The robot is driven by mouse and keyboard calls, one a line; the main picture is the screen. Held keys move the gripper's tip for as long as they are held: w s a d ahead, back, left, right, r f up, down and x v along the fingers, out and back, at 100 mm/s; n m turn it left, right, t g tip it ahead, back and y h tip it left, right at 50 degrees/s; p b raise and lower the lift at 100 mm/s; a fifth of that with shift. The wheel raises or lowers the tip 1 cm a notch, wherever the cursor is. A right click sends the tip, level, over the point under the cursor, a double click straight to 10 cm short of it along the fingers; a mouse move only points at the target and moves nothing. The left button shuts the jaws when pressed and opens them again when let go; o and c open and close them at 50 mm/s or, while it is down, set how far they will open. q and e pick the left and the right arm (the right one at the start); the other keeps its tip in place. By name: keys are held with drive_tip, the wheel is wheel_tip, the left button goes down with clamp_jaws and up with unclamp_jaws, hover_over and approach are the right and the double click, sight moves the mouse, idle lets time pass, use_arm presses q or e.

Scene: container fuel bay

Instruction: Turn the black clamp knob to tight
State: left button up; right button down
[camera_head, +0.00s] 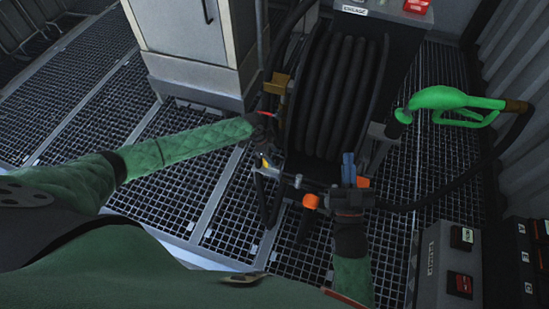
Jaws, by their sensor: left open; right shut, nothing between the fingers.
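I cannot clearly make out the black clamp knob; the dark parts low on the hose reel (330,95) merge with the grippers. My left gripper (268,150), at the end of the green sleeved arm from the left, is open at the reel's lower left side. Whether it touches anything there is unclear. My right gripper (348,168), coming up from the bottom, is shut and empty, just below the reel's lower right side. A dark bar with orange ends (310,200) shows beside it.
A green fuel nozzle (440,98) with a black hose (430,203) hangs right of the reel. A grey cabinet (190,45) stands behind at left. A box with black and red switches (450,265) stands at lower right. Open floor grating (85,85) lies to the left.

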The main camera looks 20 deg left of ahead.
use_arm(q)
drive_tip(key=shift+x, duration=1.05)
use_arm(e)
drive_tip(key=r, duration=0.1)
drive_tip(key=s+r+t, duration=0.1)
drive_tip(key=r, duration=0.1)
drive_tip(key=shift+d+r, duration=0.2)
drive_tip(key=shift+r, duration=0.05)
use_arm(q)
drive_tip(key=shift+c, duration=0.4)
